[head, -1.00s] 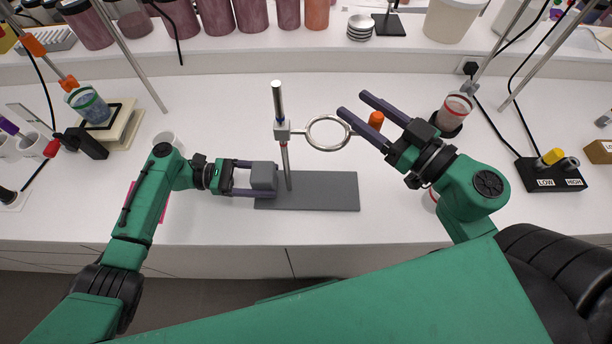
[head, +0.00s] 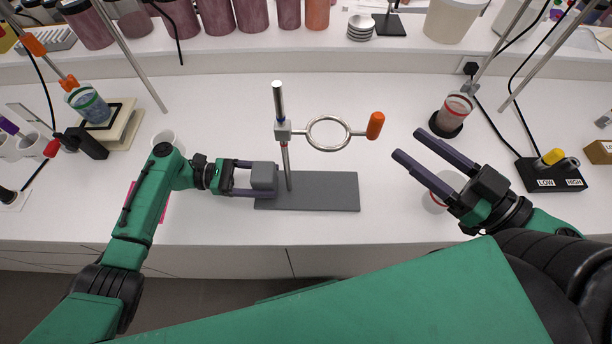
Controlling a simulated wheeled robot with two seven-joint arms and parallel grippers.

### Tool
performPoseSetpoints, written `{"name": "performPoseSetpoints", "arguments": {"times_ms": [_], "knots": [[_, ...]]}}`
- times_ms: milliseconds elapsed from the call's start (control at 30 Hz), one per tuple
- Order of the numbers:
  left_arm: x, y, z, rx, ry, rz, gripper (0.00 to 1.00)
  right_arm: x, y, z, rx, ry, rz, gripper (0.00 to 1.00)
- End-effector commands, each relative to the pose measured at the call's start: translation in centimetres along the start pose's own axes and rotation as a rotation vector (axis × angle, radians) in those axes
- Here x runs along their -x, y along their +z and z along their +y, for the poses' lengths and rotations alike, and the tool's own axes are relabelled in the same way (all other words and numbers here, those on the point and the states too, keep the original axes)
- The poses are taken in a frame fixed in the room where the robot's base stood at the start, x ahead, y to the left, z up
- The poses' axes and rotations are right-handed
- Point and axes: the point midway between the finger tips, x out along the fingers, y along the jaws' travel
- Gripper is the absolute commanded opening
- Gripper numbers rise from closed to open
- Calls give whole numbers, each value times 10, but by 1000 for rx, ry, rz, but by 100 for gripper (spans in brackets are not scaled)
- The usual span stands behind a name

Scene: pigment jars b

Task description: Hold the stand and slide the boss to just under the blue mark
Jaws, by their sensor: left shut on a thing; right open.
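The stand has a flat grey base plate (head: 325,192) and an upright metal rod (head: 286,165). The boss (head: 283,131) sits on the upper part of the rod, with a metal ring (head: 328,148) and an orange handle (head: 375,125) reaching out to its right. A dark bluish band, seemingly the blue mark (head: 280,111), shows on the rod just above the boss; any gap is too small to tell. My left gripper (head: 266,178) is shut on the grey block (head: 264,175) at the base's left end. My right gripper (head: 408,144) is open and empty, right of the orange handle and apart from it.
A jar with a red band (head: 438,198) stands partly behind my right gripper's fingers. Another jar (head: 455,112) stands on a dark disc at the right. A LOW/HIGH switch box (head: 550,178) is farther right. A white cup (head: 166,138) stands near my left arm. The table behind the stand is clear.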

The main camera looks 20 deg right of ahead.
Motion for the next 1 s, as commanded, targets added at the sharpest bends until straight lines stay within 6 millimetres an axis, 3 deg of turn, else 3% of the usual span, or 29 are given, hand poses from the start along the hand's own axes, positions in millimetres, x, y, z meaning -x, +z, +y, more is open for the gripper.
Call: {"name": "performPoseSetpoints", "arguments": {"times_ms": [300,333,367,700,867,1000], "knots": [[0,-6,-2,10,-1,10,0,8,0,0,2,0,2,59],[0,-6,-3,10,-1,10,86,8,0,0,2,0,2,59],[0,-6,-3,10,-1,9,98,8,0,0,2,0,2,59],[8,-2,0,3,2,6,100,8,0,0,2,0,2,59],[44,-2,1,5,3,7,100,8,0,0,2,0,2,59],[85,-3,1,6,5,6,100,8,0,0,2,0,2,59]]}}
